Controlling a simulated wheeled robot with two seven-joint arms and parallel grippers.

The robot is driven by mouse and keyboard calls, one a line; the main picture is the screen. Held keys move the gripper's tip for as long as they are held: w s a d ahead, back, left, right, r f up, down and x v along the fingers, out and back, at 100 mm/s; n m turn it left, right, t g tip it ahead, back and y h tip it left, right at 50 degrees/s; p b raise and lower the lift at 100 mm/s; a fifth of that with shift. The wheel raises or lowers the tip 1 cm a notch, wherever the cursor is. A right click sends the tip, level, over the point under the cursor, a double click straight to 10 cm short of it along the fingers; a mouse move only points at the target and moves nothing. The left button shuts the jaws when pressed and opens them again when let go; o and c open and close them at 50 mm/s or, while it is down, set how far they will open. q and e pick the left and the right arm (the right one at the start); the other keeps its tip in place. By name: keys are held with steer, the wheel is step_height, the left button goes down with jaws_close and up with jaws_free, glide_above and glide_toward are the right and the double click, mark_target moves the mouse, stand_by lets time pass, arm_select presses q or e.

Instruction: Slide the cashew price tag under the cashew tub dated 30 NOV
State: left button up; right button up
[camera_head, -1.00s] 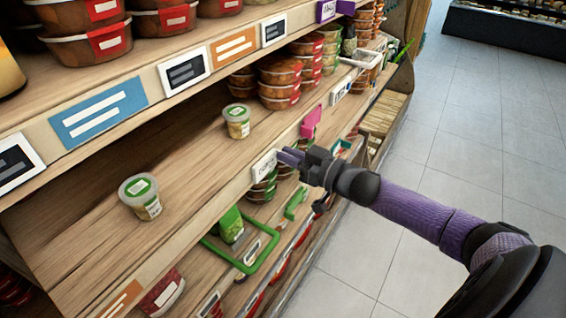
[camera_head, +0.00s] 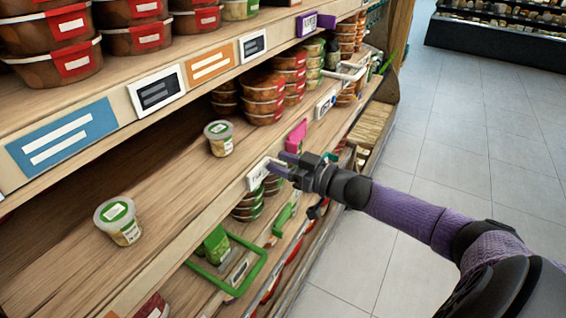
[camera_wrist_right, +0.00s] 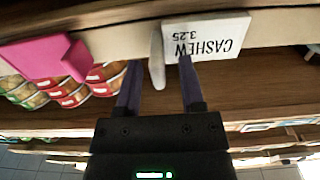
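The white cashew price tag (camera_head: 258,173) is on the front edge of the middle shelf (camera_head: 170,250). In the right wrist view the tag (camera_wrist_right: 221,38) reads "CASHEW 3.25" upside down. My right gripper (camera_head: 280,163) is at the tag, its fingers apart. In the wrist view the gripper (camera_wrist_right: 159,80) has a pale upright fin by the tag between its fingertips, and one fingertip overlaps the tag's face. Two small tubs with green-and-white lids stand on the shelf: a near tub (camera_head: 118,222) and a farther tub (camera_head: 219,139). Their dates are too small to read. My left gripper is out of view.
A pink tag (camera_head: 297,136) sticks out from the shelf edge beyond my gripper. Stacked red-labelled tubs (camera_head: 264,98) stand farther back. A green frame (camera_head: 235,287) projects from the shelf below. The shelf between the two small tubs is clear.

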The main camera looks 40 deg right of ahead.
steer(key=p+v, duration=0.3)
steer(key=v, duration=0.7)
